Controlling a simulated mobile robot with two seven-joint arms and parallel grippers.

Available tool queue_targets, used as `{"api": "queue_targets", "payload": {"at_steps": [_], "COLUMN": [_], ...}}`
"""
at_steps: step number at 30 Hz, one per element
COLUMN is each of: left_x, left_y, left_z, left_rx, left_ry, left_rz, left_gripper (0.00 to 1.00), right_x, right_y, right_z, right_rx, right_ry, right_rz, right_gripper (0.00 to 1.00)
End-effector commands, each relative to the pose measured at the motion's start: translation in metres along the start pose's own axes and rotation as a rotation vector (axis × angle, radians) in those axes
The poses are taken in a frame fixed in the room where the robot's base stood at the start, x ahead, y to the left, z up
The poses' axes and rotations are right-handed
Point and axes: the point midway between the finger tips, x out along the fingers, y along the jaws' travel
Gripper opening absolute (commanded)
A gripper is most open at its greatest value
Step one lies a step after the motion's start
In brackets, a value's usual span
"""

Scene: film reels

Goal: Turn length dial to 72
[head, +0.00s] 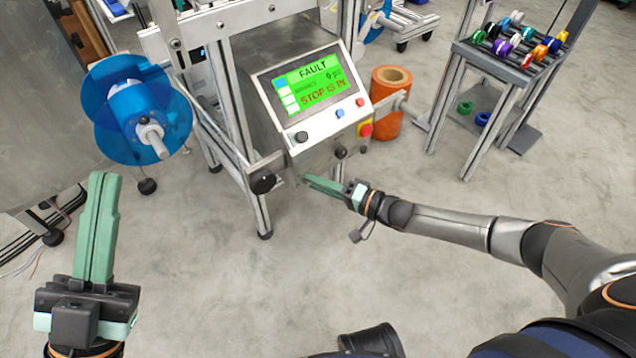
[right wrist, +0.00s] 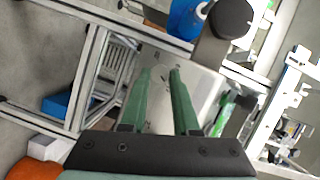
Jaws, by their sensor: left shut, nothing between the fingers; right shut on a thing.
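The control console (head: 292,100) stands at the centre of the head view, its screen (head: 311,84) reading FAULT and STOP IS IN. Black knobs show on its panel (head: 301,136), below the panel (head: 341,152) and at the frame's left (head: 263,183); no length number is readable. A black knob also shows in the right wrist view (right wrist: 233,18). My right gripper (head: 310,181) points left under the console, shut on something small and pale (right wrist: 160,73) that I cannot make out. My left gripper (head: 103,178) is shut and empty at the left, apart from the console.
A blue reel (head: 112,92) hangs left of the console. An orange roll (head: 389,88) stands behind it, near a red stop button (head: 366,130). A rack (head: 520,72) with several coloured spools stands at the back right.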

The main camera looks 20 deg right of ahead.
Motion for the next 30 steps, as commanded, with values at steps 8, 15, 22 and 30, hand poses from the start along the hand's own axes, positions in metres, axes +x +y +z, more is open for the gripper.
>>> {"api": "queue_targets", "payload": {"at_steps": [8,15,22,30], "left_x": [0.0,0.0,0.002,0.015], "left_y": [-0.001,-0.002,-0.003,-0.012], "left_z": [0.0,0.0,-0.001,-0.017], "left_rx": [0.0,0.0,0.0,-0.014], "left_ry": [0.0,0.0,0.0,0.008], "left_rz": [-0.004,-0.009,-0.009,-0.018], "left_gripper": [0.0,0.0,0.0,0.0], "right_x": [0.0,0.0,-0.003,-0.048], "right_y": [0.0,0.0,0.0,-0.003], "right_z": [-0.001,0.0,0.0,-0.001], "right_rx": [-0.001,-0.001,-0.001,-0.001], "right_ry": [0.002,0.001,0.0,0.001], "right_rz": [0.0,0.0,0.001,0.006], "right_gripper": [0.42,0.59,0.59,0.59]}}
